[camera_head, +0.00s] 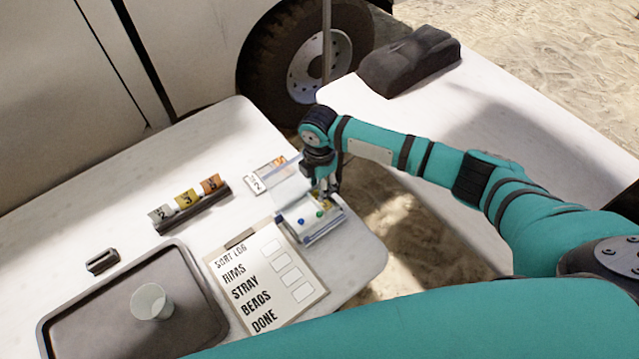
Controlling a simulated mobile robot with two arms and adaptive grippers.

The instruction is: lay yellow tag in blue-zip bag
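A clear bag with blue edging (312,222) lies near the right edge of the white table, with small blue and green pieces on or in it. A yellow tag (187,199) marked 3 stands in the dark rack, between a grey tag and an orange tag. My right gripper (328,194) points down at the back of the blue-edged bag. A small yellowish patch shows by its fingertips; I cannot tell whether it is a held tag. The fingers are too small and dark to read as open or shut. My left gripper is out of view.
Another clear bag (284,184) with a label card lies just behind. The dark rack (195,212), a clipboard list (265,280) and a dark tray (90,320) with a clear cup (151,302) share the table. A second white table (500,110) stands right, across a gap.

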